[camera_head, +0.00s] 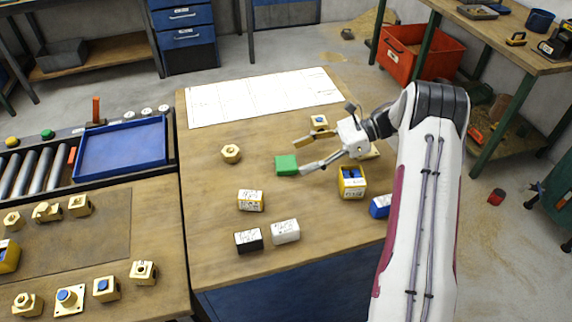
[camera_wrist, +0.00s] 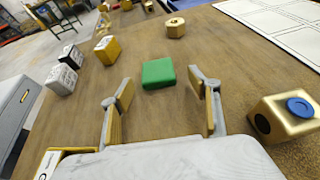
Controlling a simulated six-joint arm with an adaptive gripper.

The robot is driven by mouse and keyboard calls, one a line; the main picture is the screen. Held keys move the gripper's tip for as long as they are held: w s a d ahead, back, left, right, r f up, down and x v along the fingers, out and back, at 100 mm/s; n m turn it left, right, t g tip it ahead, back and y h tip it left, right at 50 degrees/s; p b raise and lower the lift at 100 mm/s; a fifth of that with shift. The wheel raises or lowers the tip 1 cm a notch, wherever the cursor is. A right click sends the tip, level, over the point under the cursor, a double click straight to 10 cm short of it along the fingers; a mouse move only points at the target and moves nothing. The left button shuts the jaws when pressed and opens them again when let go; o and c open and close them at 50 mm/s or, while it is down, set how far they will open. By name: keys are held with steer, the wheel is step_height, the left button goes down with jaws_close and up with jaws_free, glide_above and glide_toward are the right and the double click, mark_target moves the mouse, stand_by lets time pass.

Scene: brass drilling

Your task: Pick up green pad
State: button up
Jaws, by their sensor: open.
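The green pad (camera_head: 286,165) is a small flat block lying on the wooden table, near its middle in the head view. In the wrist view the green pad (camera_wrist: 158,73) lies flat just beyond the fingertips, roughly centred between them. My gripper (camera_head: 299,156) is open, its two fingers spread, with the right-hand side of the pad close to the lower finger. In the wrist view my gripper (camera_wrist: 160,85) has nothing between its fingers. I cannot tell how high the fingertips are above the table.
A brass hex part (camera_head: 231,153) lies left of the pad. A brass block with a blue disc (camera_wrist: 299,107) is right of my gripper in the wrist view. Labelled yellow (camera_head: 251,200), black (camera_head: 248,240) and white (camera_head: 286,231) blocks lie nearer. A white sheet (camera_head: 262,97) covers the far side.

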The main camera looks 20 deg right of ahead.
mark_target(288, 162)
steer(key=x, duration=0.2)
steer(key=shift+s+a, duration=0.2)
steer(key=shift+a, duration=0.3)
steer(key=shift+x, duration=0.75)
steer(key=shift+c, duration=0.3)
steer(key=c, duration=1.2)
